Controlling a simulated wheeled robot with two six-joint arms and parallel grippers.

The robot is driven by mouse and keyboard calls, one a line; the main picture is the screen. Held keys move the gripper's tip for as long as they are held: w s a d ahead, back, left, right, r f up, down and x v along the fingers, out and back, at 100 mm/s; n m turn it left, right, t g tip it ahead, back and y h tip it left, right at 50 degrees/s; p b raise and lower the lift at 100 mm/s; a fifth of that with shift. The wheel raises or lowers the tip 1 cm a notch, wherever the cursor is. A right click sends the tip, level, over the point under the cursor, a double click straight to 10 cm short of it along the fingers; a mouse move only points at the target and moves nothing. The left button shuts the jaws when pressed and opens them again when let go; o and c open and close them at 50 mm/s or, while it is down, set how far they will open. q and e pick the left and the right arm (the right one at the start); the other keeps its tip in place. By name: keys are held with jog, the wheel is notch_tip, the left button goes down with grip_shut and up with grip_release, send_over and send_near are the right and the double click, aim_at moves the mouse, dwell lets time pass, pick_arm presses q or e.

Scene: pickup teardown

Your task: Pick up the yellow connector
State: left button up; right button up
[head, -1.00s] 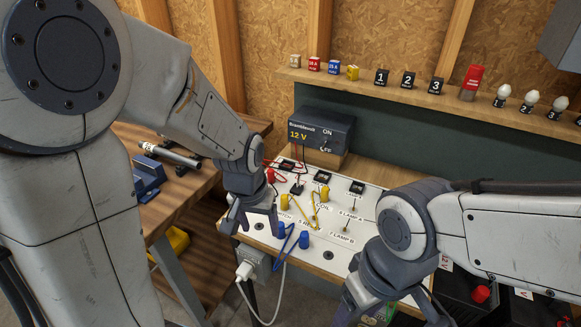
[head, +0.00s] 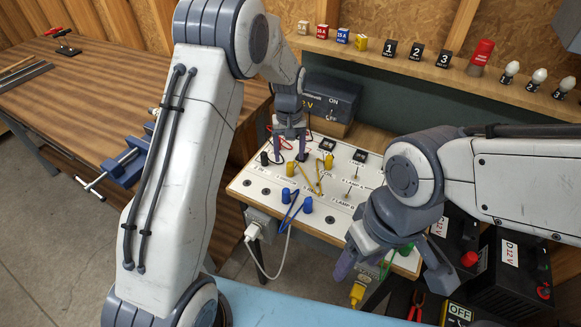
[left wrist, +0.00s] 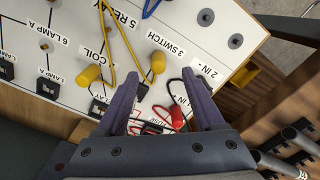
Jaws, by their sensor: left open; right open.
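A yellow wire on the white circuit panel (head: 340,190) ends in yellow plugs. One plug (head: 328,162) is right of my left gripper (head: 290,135); the other (head: 290,169) is just below its fingers. In the left wrist view one plug (left wrist: 158,63) lies in line with the gap between the open fingertips (left wrist: 160,76), and the other plug (left wrist: 89,75) is outside to the left. I cannot tell the height gap. My left gripper is open and empty. My right gripper (head: 405,255) is open at the panel's front right. A yellow part (head: 357,292) shows below it.
Two blue plugs (head: 308,205) with a blue wire sit near the panel's front. A red plug (left wrist: 177,117) lies between the left fingers' bases. A 12 V supply (head: 330,97) stands behind, below a shelf with blocks and lamps. Black batteries (head: 512,272) stand at right.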

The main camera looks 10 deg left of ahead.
aim_at(290, 163)
pick_arm(q)
notch_tip(290, 163, down, 5)
jog(key=shift+d+r+p, duration=0.1)
jog(key=shift+p, duration=0.75)
jog(key=shift+w+f, duration=0.1)
jog(key=shift+f, duration=0.45)
grip_shut()
